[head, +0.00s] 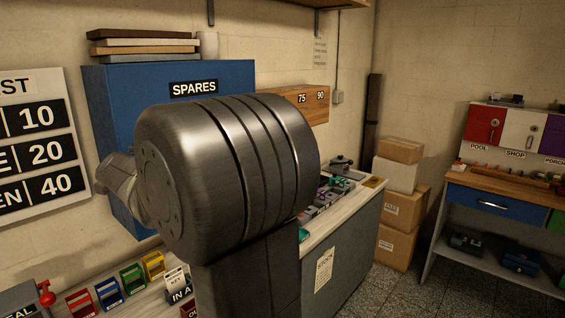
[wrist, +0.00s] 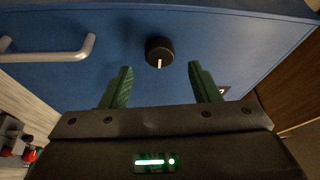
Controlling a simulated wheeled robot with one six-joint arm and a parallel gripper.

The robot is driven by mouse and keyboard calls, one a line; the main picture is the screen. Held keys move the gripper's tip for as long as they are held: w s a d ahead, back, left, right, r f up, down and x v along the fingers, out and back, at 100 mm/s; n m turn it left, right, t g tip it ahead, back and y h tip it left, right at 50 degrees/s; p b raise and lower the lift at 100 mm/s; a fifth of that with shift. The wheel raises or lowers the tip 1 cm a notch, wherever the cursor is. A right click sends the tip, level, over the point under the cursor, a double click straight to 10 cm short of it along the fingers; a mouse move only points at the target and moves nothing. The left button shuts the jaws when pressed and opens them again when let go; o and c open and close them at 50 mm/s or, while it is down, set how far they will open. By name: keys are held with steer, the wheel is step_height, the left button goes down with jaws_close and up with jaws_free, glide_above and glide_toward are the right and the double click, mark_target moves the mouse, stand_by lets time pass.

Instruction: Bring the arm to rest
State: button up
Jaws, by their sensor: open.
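My gripper (wrist: 158,86) shows in the wrist view with its two green fingers spread wide and nothing between them. Beyond the fingertips is the blue face of a cabinet (wrist: 110,25), with a black round knob (wrist: 159,52) roughly centred between the fingers and a grey bar handle (wrist: 50,50) at the left. I cannot tell whether the fingers touch the face. In the head view my arm's large dark link fills the middle and hides the gripper. The blue cabinet marked SPARES (head: 225,75) hangs on the wall behind it.
A counter (head: 345,215) with coloured small bins (head: 133,278) runs below the cabinet. Stacked boxes (head: 400,205) stand in the corner. A workbench (head: 500,188) with red, white and purple lockers is at the right. Open floor (head: 400,290) lies between counter and bench.

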steer(key=x, duration=0.4)
steer(key=shift+w+a, duration=0.1)
steer(key=shift+w, duration=0.05)
steer(key=r+v, duration=0.1)
steer(key=v, duration=1.3)
steer(key=w+a+n+g+y, duration=0.1)
steer(key=w+a+n+y, duration=0.2)
steer(key=w+n, duration=0.3)
steer(key=w+a+n+g+y, duration=0.1)
steer(key=w+a+n+y, duration=0.2)
steer(key=n, duration=1.3)
steer(key=w+y, duration=0.3)
steer(key=shift+w+f+n+g, duration=0.25)
steer(key=shift+w+n+g, duration=0.05)
steer(key=shift+w+g, duration=0.1)
